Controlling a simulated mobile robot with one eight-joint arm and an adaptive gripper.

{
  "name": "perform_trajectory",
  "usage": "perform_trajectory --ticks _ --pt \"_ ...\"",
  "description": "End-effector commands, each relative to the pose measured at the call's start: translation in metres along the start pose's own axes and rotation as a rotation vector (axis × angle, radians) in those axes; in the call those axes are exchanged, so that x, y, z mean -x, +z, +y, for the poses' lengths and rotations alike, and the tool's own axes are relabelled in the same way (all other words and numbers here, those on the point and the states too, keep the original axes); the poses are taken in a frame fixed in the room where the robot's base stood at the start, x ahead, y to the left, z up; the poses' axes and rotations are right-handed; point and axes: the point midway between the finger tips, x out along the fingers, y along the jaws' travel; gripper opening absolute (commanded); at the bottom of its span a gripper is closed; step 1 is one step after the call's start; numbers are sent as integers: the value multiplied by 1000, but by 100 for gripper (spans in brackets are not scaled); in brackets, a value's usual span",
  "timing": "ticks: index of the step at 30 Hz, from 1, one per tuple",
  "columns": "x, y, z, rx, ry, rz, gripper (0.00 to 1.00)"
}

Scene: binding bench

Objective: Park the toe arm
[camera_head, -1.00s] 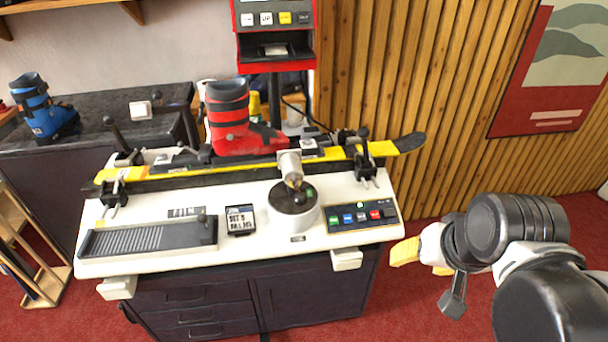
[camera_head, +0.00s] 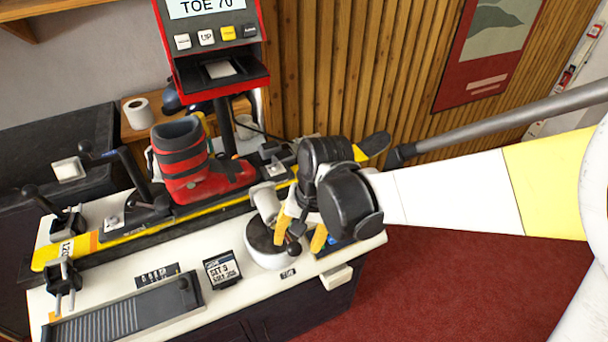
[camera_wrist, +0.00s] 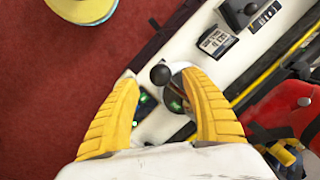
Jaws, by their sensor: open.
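A dark ball knob (camera_wrist: 160,75) stands beside the base in the wrist view. My gripper (camera_head: 300,228) has two yellow fingers, spread apart and empty. In the wrist view the gripper (camera_wrist: 160,84) has the knob between its fingertips; I cannot tell whether either finger touches it. My wrist hides part of the arm's right side and most of the button panel (camera_wrist: 146,100).
A red boot (camera_head: 190,170) stands on the yellow ski (camera_head: 130,243) clamped behind the toe arm. A red console (camera_head: 215,75) displays TOE 70. A small card display (camera_head: 222,270) and a grey ribbed slide (camera_head: 130,315) lie to the left. Red floor is clear at right.

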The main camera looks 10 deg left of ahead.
Motion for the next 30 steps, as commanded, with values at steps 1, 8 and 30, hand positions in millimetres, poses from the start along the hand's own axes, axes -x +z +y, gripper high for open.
perform_trajectory --ticks 1,8,30 --pt "-13 0 0 1 0 0 55" --pt "-40 0 0 1 0 1 55" --pt "-44 0 0 -3 0 2 0"
